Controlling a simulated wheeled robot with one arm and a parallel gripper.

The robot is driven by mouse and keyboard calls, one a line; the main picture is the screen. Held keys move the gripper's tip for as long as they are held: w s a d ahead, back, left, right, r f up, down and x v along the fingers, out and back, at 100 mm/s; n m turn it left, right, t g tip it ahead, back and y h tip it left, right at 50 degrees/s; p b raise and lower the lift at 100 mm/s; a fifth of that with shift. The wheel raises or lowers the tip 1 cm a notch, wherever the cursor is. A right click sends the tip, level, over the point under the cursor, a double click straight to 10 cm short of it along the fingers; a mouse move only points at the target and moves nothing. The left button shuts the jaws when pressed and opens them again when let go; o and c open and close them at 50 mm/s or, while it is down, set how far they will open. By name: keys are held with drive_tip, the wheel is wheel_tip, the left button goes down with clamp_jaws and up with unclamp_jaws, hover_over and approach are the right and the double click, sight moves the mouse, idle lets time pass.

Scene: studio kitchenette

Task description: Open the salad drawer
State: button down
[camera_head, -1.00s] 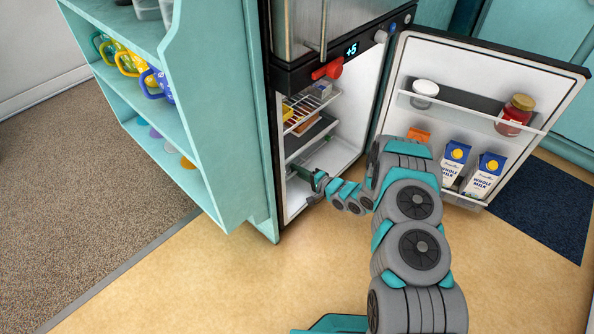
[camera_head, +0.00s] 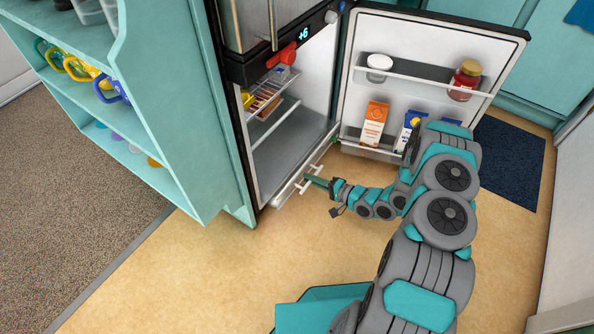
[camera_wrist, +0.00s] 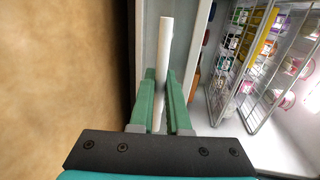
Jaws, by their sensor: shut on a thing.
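The salad drawer (camera_head: 289,190) is the low, pale unit at the bottom of the open fridge. Its front now lies along the fridge's front edge; how far out it is, I cannot tell exactly. A white bar handle (camera_head: 301,188) runs along that front. My gripper (camera_head: 314,182) reaches it from the right. In the wrist view, the handle (camera_wrist: 165,45) passes between the two green fingers of my gripper (camera_wrist: 162,78), which are shut on it. The drawer's inside is hidden in the head view.
The fridge door (camera_head: 420,75) stands wide open at the right, with jars and cartons on its racks. A teal shelf unit (camera_head: 170,110) flanks the fridge on the left. Wire shelves (camera_wrist: 265,65) hold goods above. The floor (camera_head: 220,270) in front is clear.

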drive_tip(key=shift+f+v, duration=0.15)
drive_tip(key=shift+v, duration=0.65)
drive_tip(key=shift+f+v, duration=0.15)
drive_tip(key=shift+v, duration=0.6)
drive_tip(key=shift+f, duration=0.1)
drive_tip(key=c, duration=0.9)
unclamp_jaws()
drive_tip(key=shift+d, duration=0.1)
drive_tip(key=v, duration=0.7)
drive_tip(key=shift+s+d, duration=0.25)
drive_tip(key=shift+d, duration=0.05)
